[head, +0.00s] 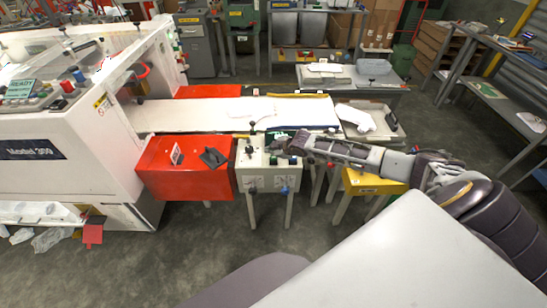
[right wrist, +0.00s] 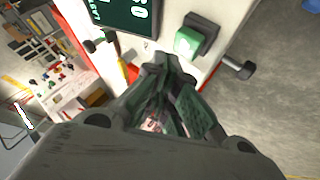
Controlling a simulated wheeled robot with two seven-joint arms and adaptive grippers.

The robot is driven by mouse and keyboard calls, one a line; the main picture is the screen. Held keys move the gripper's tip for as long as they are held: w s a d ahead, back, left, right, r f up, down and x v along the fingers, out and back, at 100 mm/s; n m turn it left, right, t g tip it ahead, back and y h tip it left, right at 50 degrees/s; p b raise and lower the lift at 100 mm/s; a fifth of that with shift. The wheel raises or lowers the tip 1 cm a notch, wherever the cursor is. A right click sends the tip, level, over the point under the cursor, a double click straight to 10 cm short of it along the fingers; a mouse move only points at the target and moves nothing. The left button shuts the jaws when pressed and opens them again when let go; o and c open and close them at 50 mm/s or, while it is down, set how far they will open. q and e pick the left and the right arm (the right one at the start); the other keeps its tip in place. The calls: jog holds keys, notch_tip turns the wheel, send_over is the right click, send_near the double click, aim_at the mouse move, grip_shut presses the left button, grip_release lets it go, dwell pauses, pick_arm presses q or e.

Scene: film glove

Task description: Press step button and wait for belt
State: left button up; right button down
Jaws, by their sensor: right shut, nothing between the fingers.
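The control box (head: 268,185) on legs stands in front of the belt, with small knobs and dark parts on top. In the right wrist view a green square button (right wrist: 187,42) in a dark housing sits on the pale panel beside a dark display (right wrist: 125,14) with green characters. My right gripper (head: 300,142) is shut and empty at the box's right top edge; its fingertips (right wrist: 172,65) appear just short of the button, and contact cannot be told. The white belt (head: 185,115) carries a flat pale film piece (head: 252,110). My left gripper is out of view.
The white machine (head: 60,180) stands at the left, with a red box (head: 185,170) beside the control box. A tray (head: 388,122) with a white glove-like piece (head: 356,118) sits at the belt's right end. A yellow stand (head: 370,184) is under my right arm.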

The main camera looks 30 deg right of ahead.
aim_at(272, 158)
jog(key=shift+r+p, duration=2.15)
jog(key=shift+r, duration=0.25)
